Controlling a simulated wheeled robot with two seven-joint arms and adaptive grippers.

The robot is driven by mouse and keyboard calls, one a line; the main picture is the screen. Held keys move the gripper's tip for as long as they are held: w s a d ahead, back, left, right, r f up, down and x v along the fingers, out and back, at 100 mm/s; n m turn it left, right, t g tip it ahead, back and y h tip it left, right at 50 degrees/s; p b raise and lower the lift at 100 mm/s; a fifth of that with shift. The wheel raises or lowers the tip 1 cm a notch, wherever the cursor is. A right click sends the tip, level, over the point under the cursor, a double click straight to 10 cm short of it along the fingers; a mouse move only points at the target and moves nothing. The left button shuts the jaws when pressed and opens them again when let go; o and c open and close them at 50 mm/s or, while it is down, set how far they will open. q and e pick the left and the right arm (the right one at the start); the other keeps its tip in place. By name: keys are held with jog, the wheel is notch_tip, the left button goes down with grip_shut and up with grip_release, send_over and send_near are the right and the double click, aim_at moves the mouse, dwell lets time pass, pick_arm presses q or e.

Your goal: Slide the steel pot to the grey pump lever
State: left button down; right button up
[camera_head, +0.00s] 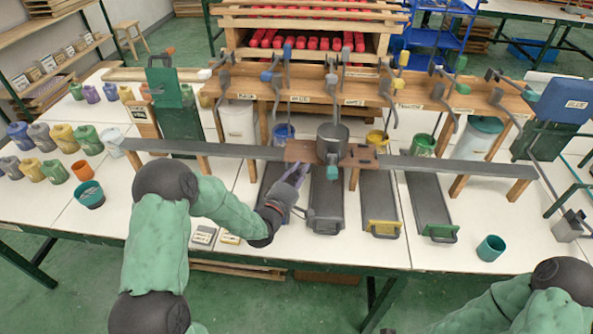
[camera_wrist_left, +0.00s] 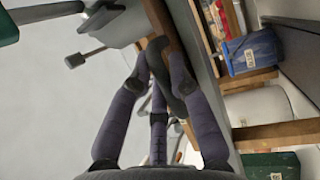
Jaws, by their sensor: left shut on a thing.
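The steel pot (camera_head: 332,140) stands upright on a brown sled (camera_head: 300,150), which sits across the long grey rail (camera_head: 440,163). The grey pump lever (camera_head: 331,79) hangs from the wooden shelf, behind and above the pot. My left gripper (camera_head: 298,174) is at the front edge of the sled, left of the pot. In the left wrist view its fingers (camera_wrist_left: 160,75) close around a dark part beside the brown edge, seemingly part of the sled; the exact contact is hard to see. My right arm shows at lower right, its gripper out of view.
Blue (camera_head: 284,132), yellow (camera_head: 377,139) and green (camera_head: 422,145) pots stand behind the rail. Dark sloping trays with coloured handles lie in front, including a yellow one (camera_head: 384,229). A teal cup (camera_head: 491,248) stands at front right. The rail is clear on both sides of the sled.

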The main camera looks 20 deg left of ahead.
pick_arm(q)
jog(key=c, duration=1.1)
grip_release()
jog(key=s, duration=0.4)
jog(key=s+f, duration=0.1)
jog(key=s, duration=0.3)
jog(key=s+a+f, duration=0.1)
jog(key=s, duration=0.3)
